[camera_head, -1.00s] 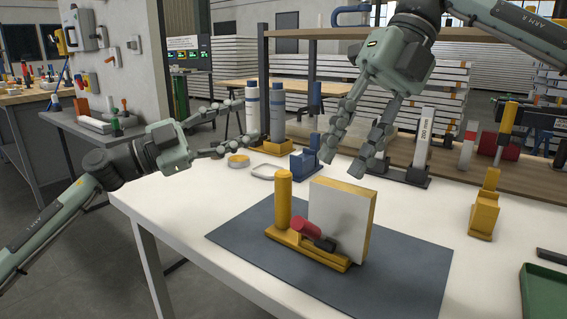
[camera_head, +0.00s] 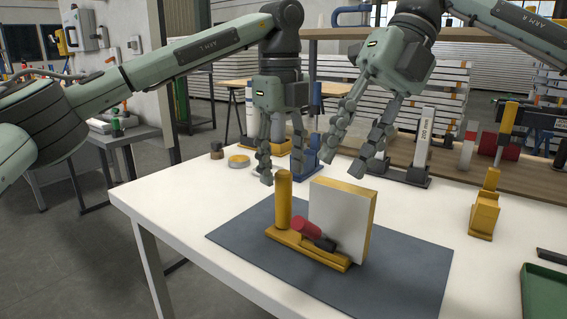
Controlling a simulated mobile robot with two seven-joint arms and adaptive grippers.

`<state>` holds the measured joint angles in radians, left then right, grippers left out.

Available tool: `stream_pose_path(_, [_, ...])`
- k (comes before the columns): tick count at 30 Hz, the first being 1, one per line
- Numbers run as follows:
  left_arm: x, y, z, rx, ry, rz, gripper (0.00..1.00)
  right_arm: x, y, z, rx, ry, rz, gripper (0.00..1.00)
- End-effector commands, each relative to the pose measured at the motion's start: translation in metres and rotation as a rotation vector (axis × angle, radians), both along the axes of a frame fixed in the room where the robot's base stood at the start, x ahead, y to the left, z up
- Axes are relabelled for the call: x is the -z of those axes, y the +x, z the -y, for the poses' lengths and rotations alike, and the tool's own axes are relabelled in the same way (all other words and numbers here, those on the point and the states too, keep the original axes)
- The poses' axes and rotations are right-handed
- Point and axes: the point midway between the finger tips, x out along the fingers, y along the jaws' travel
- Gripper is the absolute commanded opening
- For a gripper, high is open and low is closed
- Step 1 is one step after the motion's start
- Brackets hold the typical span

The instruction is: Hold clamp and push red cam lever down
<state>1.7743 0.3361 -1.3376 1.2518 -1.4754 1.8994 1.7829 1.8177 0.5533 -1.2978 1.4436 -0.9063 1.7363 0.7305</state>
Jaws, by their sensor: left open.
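The yellow clamp (camera_head: 283,200) stands on a dark mat (camera_head: 378,277) on the white table, with an upright yellow post on a yellow base. The red cam lever (camera_head: 306,229) lies low beside the post, with a dark end toward the lower right. My right gripper (camera_head: 343,160) hangs open and empty above and behind the plate.
A yellow holder (camera_head: 484,213) stands at the right, near a green tray (camera_head: 543,291). A grey block marked 200 mm (camera_head: 422,140), a blue item (camera_head: 311,158) and a yellow ring (camera_head: 238,161) sit at the back. The table's front left is clear.

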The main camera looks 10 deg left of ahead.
Motion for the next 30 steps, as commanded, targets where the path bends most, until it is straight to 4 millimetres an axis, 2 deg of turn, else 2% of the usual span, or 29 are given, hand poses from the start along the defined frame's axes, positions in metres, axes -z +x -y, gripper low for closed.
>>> stream_pose_path(5, [0.014, -0.003, 0.002, 0.005, 0.017, -0.011, 0.51, 0.0, 0.0, 0.0, 0.0, 0.0, 0.0, 0.34])
stream_pose_path(12, [0.051, -0.003, 0.002, 0.007, 0.015, -0.01, 0.51, 0.0, 0.0, 0.0, 0.0, 0.0, 0.0, 0.34])
stream_pose_path(16, [0.066, -0.003, 0.003, 0.007, 0.012, -0.01, 0.51, 0.0, 0.0, 0.0, 0.0, 0.0, 0.0, 0.34])
stream_pose_path(21, [0.075, -0.003, 0.002, 0.007, 0.012, -0.009, 0.51, 0.0, 0.0, 0.0, 0.0, 0.0, 0.0, 0.34])
stream_pose_path(29, [0.076, -0.003, 0.003, 0.007, 0.012, -0.008, 0.51, 0.0, 0.0, 0.0, 0.0, 0.0, 0.0, 0.34])
stream_pose_path(30, [0.076, -0.003, 0.003, 0.007, 0.012, -0.008, 0.46, 0.0, 0.0, 0.0, 0.0, 0.0, 0.0, 0.34])
